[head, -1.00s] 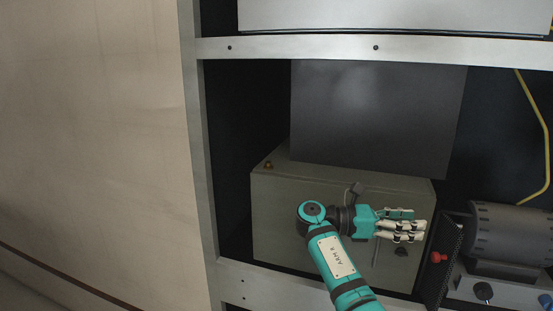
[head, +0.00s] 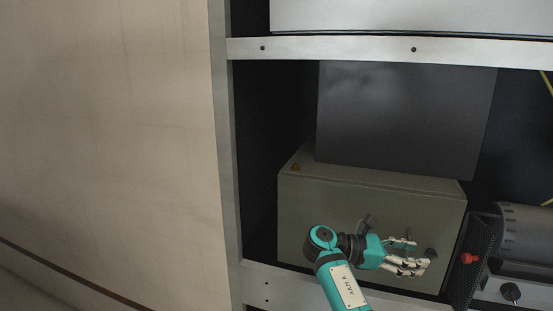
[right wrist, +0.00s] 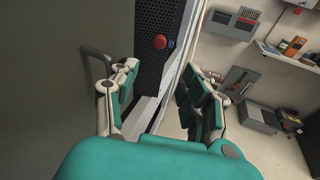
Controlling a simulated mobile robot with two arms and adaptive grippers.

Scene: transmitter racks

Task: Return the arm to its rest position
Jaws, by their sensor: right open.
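My right arm, teal and white with a label plate, reaches up from the bottom in the head view. Its right gripper (head: 416,256) points to the right in front of the lower part of a grey-green metal cabinet (head: 350,195). In the right wrist view the two sets of fingers of the right gripper (right wrist: 160,95) stand apart with nothing between them. I cannot tell from the head view how far the fingers are from the cabinet's front. My left gripper is not in view.
The rack's light frame rail (head: 340,48) crosses above and its post (head: 222,150) stands left. A red knob (head: 469,258) on a black perforated panel and a dark ribbed cylinder (head: 525,232) lie to the right. Wall shelves (right wrist: 290,52) show in the right wrist view. A bare wall fills the left.

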